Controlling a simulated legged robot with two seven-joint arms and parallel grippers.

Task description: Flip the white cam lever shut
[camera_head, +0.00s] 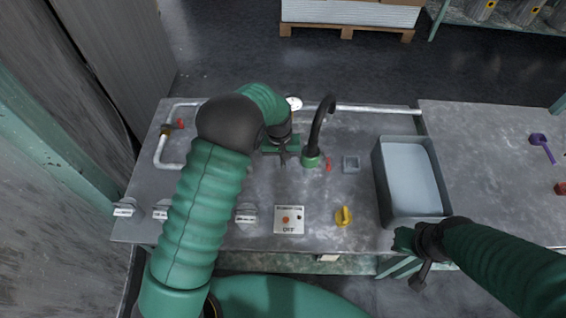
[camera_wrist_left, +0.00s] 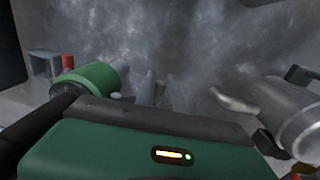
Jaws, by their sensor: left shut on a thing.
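My left gripper (camera_head: 283,158) points down over the middle of the bench, left of the black curved spout. Its fingertips also show in the left wrist view (camera_wrist_left: 156,88). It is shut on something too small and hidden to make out. In that view a pale curved lever (camera_wrist_left: 235,101) sticks out from a light grey cylinder (camera_wrist_left: 288,115), right of the fingers and apart from them. I cannot tell for sure that this is the white cam lever. In the head view my left arm covers this area. My right gripper (camera_head: 404,240) is by the front edge, its jaws unclear.
The black spout (camera_head: 319,125) on its green base stands close right of my left gripper, with a red handle (camera_head: 328,165) beside it. A grey basin (camera_head: 380,185), a yellow knob (camera_head: 344,216) and a switch plate (camera_head: 289,230) are nearby. The bench's right part is mostly clear.

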